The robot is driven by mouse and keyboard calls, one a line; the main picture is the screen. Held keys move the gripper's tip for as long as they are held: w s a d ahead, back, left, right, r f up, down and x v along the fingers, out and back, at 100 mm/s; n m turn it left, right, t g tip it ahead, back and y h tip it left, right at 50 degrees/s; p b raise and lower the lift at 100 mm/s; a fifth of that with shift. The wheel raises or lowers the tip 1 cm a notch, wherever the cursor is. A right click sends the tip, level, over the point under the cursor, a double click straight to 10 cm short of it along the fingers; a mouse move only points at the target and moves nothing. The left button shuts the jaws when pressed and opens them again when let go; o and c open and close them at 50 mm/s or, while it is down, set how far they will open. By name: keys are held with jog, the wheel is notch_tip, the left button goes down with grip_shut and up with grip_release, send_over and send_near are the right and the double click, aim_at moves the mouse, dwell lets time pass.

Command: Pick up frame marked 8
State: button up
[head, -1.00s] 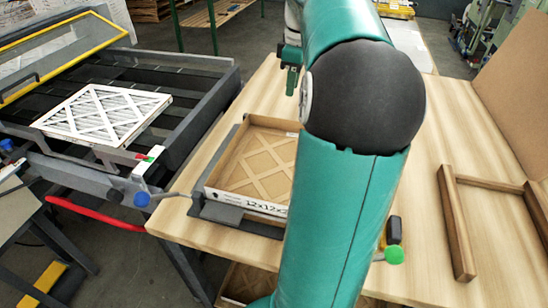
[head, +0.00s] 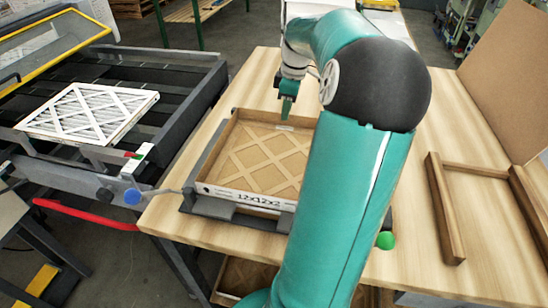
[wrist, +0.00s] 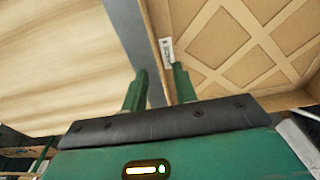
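A shallow cardboard-framed filter (head: 262,158) with a lattice face lies in a grey holder (head: 205,207) on the wooden table. Its near side reads 12x12x2; I can make out no 8 on it. My gripper (head: 287,108) is above its far side, fingers pointing down. In the wrist view my gripper (wrist: 160,70) has its two green fingers apart, with the wall of the cardboard filter (wrist: 225,45) and its small white label between or just beyond them. I cannot tell whether they touch. My arm hides the filter's right part.
A white pleated filter (head: 88,112) rests on a dark machine (head: 180,90) at left, by a raised yellow-edged cover (head: 50,45). A brown wooden frame (head: 447,205) lies on the table (head: 420,270) at right. The table's middle right is clear.

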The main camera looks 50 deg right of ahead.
jog(key=shift+w+a+f, duration=0.1)
jog(key=shift+w+f, duration=0.05)
jog(key=shift+f, duration=1.3)
grip_shut()
jog(key=shift+r, duration=0.1)
